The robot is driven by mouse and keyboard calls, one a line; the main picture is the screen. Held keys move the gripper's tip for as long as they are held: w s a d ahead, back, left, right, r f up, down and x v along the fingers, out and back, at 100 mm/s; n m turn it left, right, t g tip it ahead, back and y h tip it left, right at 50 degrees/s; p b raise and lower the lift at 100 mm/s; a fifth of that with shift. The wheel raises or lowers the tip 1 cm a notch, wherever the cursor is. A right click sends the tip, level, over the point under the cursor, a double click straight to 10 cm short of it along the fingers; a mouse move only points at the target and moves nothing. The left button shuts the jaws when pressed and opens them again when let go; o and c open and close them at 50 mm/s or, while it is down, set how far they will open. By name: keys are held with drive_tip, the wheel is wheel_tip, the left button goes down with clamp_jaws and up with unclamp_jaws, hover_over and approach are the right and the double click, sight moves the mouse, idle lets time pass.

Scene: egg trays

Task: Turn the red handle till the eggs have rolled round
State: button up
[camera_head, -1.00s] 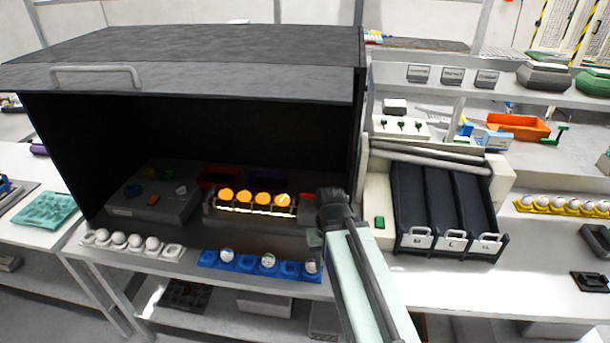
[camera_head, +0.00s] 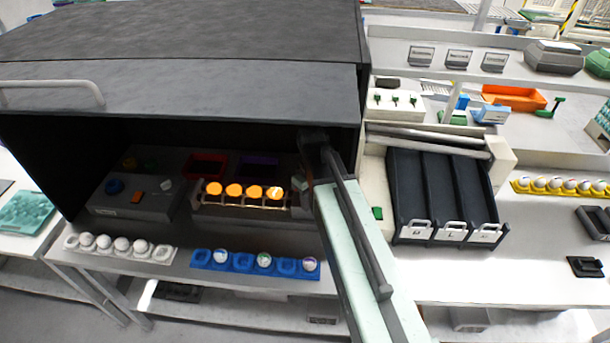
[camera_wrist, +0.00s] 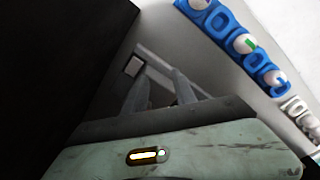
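Several eggs glow orange in a row on a lit roller rack (camera_head: 245,206) inside the dark hood; one egg (camera_head: 235,190) is near the row's middle. I cannot make out the red handle. The rack's right end is partly covered by my arm. In the head view my gripper is hidden or too small to tell from the arm. In the wrist view my gripper (camera_wrist: 160,76) has its two grey fingers apart, with a gap between the tips and no clear object held. The blue egg tray (camera_wrist: 232,40) lies beyond them, to the upper right.
The dark hood (camera_head: 180,85) overhangs the rack. A grey control box (camera_head: 130,197) stands left of it. A white egg tray (camera_head: 160,254) and the blue egg tray (camera_head: 202,259) lie along the front edge. Black sorting chutes (camera_head: 430,200) stand right of my arm.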

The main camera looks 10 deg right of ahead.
drive_tip(key=w+r+n+p, duration=0.1)
drive_tip(key=w+r+n, duration=0.1)
drive_tip(key=w+r+n+p, duration=0.1)
drive_tip(key=w+r+n, duration=0.1)
drive_tip(key=w+n, duration=0.1)
drive_tip(key=w+r+n+p, duration=0.2)
drive_tip(key=w, duration=0.1)
drive_tip(key=shift+r, duration=0.35)
drive_tip(key=shift+w+n, duration=0.15)
drive_tip(key=shift+n, duration=0.35)
wheel_tip(320, 180, down, 8)
drive_tip(key=b, duration=0.8)
drive_tip(key=shift+f, duration=0.15)
clamp_jaws()
